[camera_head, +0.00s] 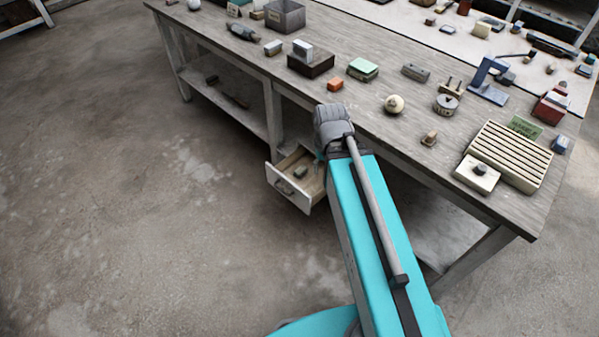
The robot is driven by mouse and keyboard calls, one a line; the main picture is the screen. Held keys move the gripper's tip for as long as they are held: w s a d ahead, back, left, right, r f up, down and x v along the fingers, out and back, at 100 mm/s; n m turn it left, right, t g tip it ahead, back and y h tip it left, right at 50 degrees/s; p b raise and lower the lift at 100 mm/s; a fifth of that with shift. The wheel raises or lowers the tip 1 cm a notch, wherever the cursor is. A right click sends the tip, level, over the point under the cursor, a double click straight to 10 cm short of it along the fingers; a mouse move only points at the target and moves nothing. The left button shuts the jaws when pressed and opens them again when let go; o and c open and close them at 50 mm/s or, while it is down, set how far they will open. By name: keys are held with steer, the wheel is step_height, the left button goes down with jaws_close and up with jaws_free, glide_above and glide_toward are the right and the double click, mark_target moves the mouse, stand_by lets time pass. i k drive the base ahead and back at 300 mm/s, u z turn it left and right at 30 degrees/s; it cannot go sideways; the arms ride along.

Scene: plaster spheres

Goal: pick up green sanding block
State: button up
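A second green item (525,127), flat with dark marks, is at the far edge of a slatted rack. My teal arm rises from the bottom of the view to a grey joint at the bench's front edge. The joint is in front of and apart from the pale green block. My gripper cannot be made out; the arm past the joint is hidden.
An open drawer (292,192) with a small dark item inside juts out below the bench, beside my arm. A dark box with a pale block (302,48) stands left of the green block. A grey block (415,72) and round knob (394,104) lie right. The slatted rack (509,155) is farther right.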

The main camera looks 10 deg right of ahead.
mark_target(298, 172)
steer(key=z, duration=0.05)
steer(key=i, duration=0.9)
steer(key=u, duration=0.05)
